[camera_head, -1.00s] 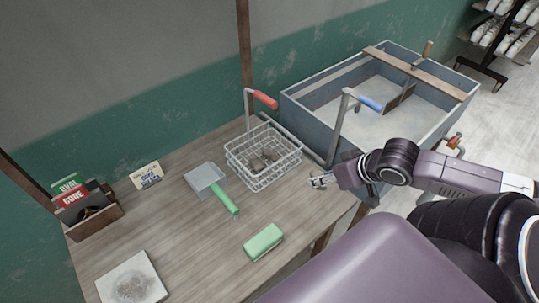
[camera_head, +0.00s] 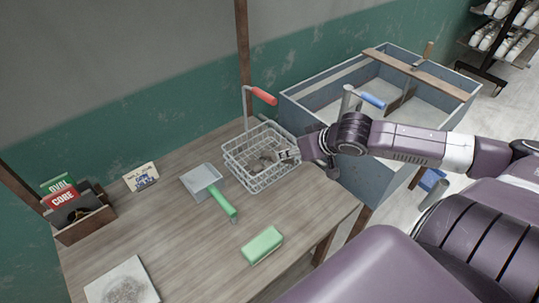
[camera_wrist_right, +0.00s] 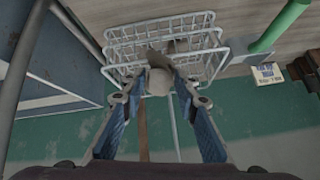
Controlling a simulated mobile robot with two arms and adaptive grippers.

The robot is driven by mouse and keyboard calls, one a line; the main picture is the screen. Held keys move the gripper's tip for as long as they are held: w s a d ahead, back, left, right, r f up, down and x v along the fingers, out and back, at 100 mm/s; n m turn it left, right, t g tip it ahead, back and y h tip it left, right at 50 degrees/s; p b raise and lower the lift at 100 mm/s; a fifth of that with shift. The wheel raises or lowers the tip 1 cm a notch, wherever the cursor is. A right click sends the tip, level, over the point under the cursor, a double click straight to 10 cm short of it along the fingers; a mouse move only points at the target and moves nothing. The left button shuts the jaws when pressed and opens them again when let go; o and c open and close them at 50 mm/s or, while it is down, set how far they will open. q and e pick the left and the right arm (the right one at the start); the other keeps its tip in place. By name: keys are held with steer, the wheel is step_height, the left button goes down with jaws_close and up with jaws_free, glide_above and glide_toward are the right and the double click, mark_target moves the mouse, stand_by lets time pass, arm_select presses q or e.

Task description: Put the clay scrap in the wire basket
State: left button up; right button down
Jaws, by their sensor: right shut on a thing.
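The white wire basket (camera_head: 240,178) stands on the wooden table, and it also shows in the wrist view (camera_wrist_right: 200,22). Grey-brown clay pieces (camera_head: 258,163) lie in it. My right gripper (camera_head: 286,155) is at the basket's right side, over its rim. In the wrist view my right gripper (camera_wrist_right: 160,85) is shut on a pale grey clay scrap (camera_wrist_right: 159,83) between its fingertips, with the basket just beyond. Whether the scrap is inside the rim or above it I cannot tell. My left gripper is not in view.
A dustpan with green handle (camera_head: 222,205), a green block (camera_head: 262,245), a small card (camera_head: 141,177) and a box of cards (camera_head: 88,225) are on the table. A red-handled upright (camera_head: 262,96) stands behind the basket. A grey-blue bin (camera_head: 375,155) is at right.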

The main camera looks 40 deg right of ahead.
mark_target(282, 147)
steer(key=shift+w+a+r, duration=0.1)
steer(key=shift+w, duration=0.65)
steer(key=shift+w+a+r, duration=0.1)
steer(key=shift+w, duration=0.65)
steer(key=x, duration=0.3)
steer(key=p+x, duration=0.1)
steer(key=x, duration=0.2)
steer(key=shift+s+f, duration=0.2)
steer(key=shift+s, duration=0.1)
steer(key=shift+w+f, duration=0.2)
steer(key=shift+f, duration=0.5)
steer(key=shift+w+r+p, duration=0.3)
steer(key=shift+r+p, duration=0.05)
steer(key=shift+p, duration=0.25)
steer(key=g+p, duration=0.1)
steer(key=w+g+p, duration=0.1)
steer(key=g, duration=0.1)
steer(key=shift+w+a, duration=0.15)
steer(key=shift+w, duration=0.15)
steer(key=shift+s+f+g+p, duration=0.1)
steer(key=shift+f+g+p, duration=0.2)
steer(key=shift+f+p, duration=0.15)
steer(key=shift+f, duration=0.55)
